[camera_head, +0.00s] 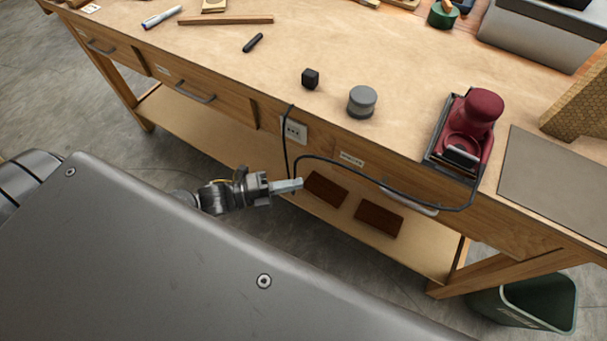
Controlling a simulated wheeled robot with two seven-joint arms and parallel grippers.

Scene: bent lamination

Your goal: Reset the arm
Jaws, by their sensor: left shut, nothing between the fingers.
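My left gripper (288,186) is in front of the workbench, below the level of its top. Its fingers are shut with nothing between them and point right, close to a black cable (287,150) that hangs from the bench front. Part of my left arm is hidden behind my own grey body. My right gripper is not in view. The wooden workbench (215,60) fills the upper part of the view.
On the bench are a red tool (482,108) in a dark tray, a grey cylinder (362,101), a black cube (310,78) and a grey mat (555,180). Brown blocks (379,219) lie on the lower shelf. A green bin (540,300) stands at bottom right.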

